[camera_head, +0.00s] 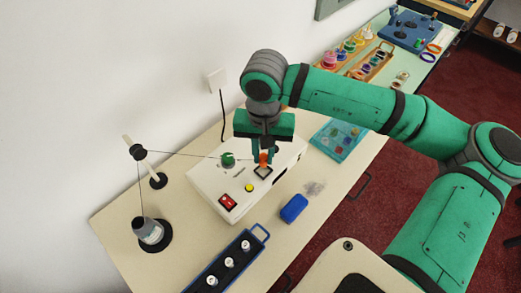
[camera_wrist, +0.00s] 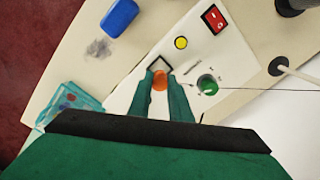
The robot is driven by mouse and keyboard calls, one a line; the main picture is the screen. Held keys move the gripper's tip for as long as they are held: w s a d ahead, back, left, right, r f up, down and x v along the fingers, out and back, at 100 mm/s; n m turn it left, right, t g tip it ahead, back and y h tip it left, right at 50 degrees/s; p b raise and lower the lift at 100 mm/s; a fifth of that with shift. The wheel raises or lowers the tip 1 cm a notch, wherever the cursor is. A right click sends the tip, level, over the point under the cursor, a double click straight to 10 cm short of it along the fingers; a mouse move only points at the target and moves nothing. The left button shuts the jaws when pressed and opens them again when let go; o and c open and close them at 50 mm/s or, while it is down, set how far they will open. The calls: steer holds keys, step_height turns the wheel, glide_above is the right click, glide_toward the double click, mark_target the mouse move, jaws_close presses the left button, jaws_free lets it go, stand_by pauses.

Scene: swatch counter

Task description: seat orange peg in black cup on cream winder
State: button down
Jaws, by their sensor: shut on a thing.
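The cream winder (camera_head: 207,183) is a box on the counter, with a green knob, a yellow button and a red switch on top; it also shows in the wrist view (camera_wrist: 197,43). The black cup (camera_head: 263,172) shows as a small black square rim on the winder's top; in the wrist view (camera_wrist: 161,60) it lies just beyond my fingertips. My gripper (camera_head: 263,156) points down over the winder, shut on the orange peg (camera_head: 263,160). In the wrist view the peg (camera_wrist: 160,81) sits between the green fingers, beside the cup's rim. Its lower end and height above the winder are unclear.
A blue block (camera_head: 294,208) lies in front of the winder. A dark blue rack (camera_head: 218,269) with white-topped pieces stands at the front. A thread runs from the green knob (camera_head: 228,159) to a post (camera_head: 132,147) at left. A teal tray (camera_head: 340,137) lies behind right.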

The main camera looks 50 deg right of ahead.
steer(key=shift+s+f, duration=0.1)
steer(key=shift+f, duration=1.85)
steer(key=shift+f, duration=0.1)
steer(key=c, duration=1.5)
jaws_free()
steer(key=shift+c, duration=0.2)
step_height(320, 180, up, 11)
steer(key=shift+f, duration=0.1)
